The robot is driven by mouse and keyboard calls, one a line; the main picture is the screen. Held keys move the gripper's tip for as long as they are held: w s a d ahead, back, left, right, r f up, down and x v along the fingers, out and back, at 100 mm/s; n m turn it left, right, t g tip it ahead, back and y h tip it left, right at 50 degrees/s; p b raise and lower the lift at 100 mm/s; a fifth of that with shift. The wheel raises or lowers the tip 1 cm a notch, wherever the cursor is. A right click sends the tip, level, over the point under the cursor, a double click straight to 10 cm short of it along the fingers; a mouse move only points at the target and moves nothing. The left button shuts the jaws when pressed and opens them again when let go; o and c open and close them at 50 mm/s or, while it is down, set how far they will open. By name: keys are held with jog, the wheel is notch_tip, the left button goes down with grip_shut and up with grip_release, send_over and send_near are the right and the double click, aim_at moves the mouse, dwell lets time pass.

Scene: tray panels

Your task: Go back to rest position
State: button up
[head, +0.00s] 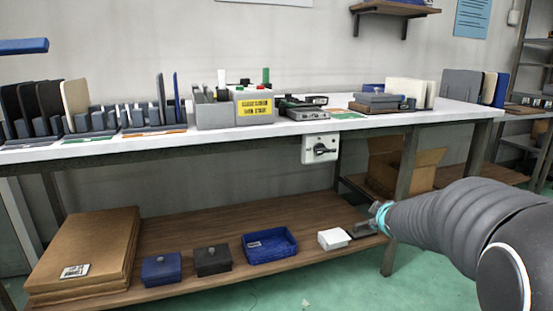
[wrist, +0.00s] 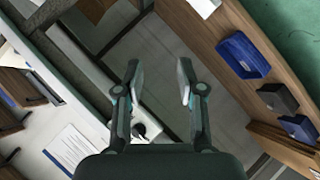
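My gripper (wrist: 160,85) is open and empty in the wrist view, its two fingers apart with only the bench frame and floor seen beyond them. In the head view my arm reaches in from the right edge, and the gripper end (head: 372,222) shows in front of the bench's right part, below the bench top (head: 400,119) and above the level of the lower shelf. Its fingers are small and partly hidden by the arm there.
The lower shelf (head: 200,234) holds flat cardboard (head: 85,250), a blue tray (head: 270,246), small blue (head: 161,269) and black (head: 212,261) boxes and a white box (head: 333,239). Panels in racks (head: 90,122) and a grey caddy (head: 217,114) stand on top. Green floor (head: 430,290) is clear in front.

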jog(key=s+a+m+g+p, duration=0.2)
jog(key=s+m+g, duration=0.15)
jog(key=s, duration=0.75)
jog(key=s+a+m+g+p, duration=0.25)
jog(key=s+m, duration=0.25)
jog(key=s, duration=0.6)
jog(key=s+a+r+y+p, duration=0.1)
jog(key=s+a+r+p, duration=0.1)
jog(key=s+a+r, duration=0.2)
jog(key=s+a+r+y+p, duration=0.1)
jog(key=s+a+r+p, duration=0.2)
jog(key=s, duration=0.6)
jog(key=shift+a+r+m+p, duration=0.35)
jog(key=shift+a+r+m, duration=0.1)
jog(key=shift+a+r, duration=0.35)
